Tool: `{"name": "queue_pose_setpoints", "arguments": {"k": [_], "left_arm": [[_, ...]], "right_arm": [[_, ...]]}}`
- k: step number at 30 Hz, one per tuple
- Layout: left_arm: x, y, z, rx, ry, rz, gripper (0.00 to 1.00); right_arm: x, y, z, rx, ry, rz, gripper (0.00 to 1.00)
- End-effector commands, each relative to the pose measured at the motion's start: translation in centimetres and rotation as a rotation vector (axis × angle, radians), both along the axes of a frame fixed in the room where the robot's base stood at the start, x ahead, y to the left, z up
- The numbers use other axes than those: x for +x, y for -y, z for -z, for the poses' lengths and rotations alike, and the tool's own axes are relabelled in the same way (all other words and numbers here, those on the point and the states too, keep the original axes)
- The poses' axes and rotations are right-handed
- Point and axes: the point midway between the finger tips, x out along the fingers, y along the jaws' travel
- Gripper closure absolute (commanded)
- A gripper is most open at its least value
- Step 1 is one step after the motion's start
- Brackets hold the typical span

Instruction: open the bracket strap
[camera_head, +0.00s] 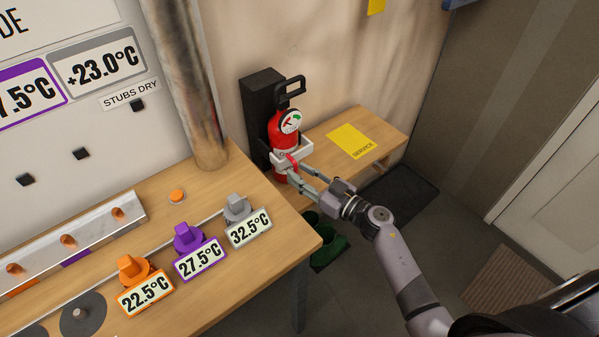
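A red fire extinguisher (278,134) with a round gauge and black handle stands upright against a black bracket (258,100). A white bracket strap (304,149) goes around the front of its body. A small red tab (292,162) shows on the strap's front. My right gripper (297,173) comes from the lower right, with its fingers apart and their tips at the tab. I cannot tell whether they touch it. The lower part of the extinguisher is partly hidden behind the fingers and table edge. My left gripper is not in view.
A wooden bench (318,134) with a yellow service sheet (352,141) stands behind the gripper. The worktable (205,212) at left carries orange, purple and grey knobs with temperature labels. Green boots (328,248) stand on the floor below. Open floor lies at right.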

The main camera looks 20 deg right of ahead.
Motion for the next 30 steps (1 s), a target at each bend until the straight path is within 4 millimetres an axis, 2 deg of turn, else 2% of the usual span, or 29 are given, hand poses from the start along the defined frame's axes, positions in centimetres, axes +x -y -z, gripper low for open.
{"name": "queue_pose_setpoints", "arguments": {"k": [4,12,26,30], "left_arm": [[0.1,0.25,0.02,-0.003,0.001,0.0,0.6],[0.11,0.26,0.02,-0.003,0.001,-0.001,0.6],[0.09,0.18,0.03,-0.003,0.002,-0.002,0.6],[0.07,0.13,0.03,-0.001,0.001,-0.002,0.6]], "right_arm": [[0.77,-0.5,0.0,0.0,0.0,-0.001,0.7],[0.86,-0.57,0.0,-0.001,-0.001,-0.001,0.7],[0.83,-0.54,0.0,0.0,0.0,-0.001,1.0],[0.83,-0.54,0.01,-0.001,-0.001,-0.001,1.0]]}}
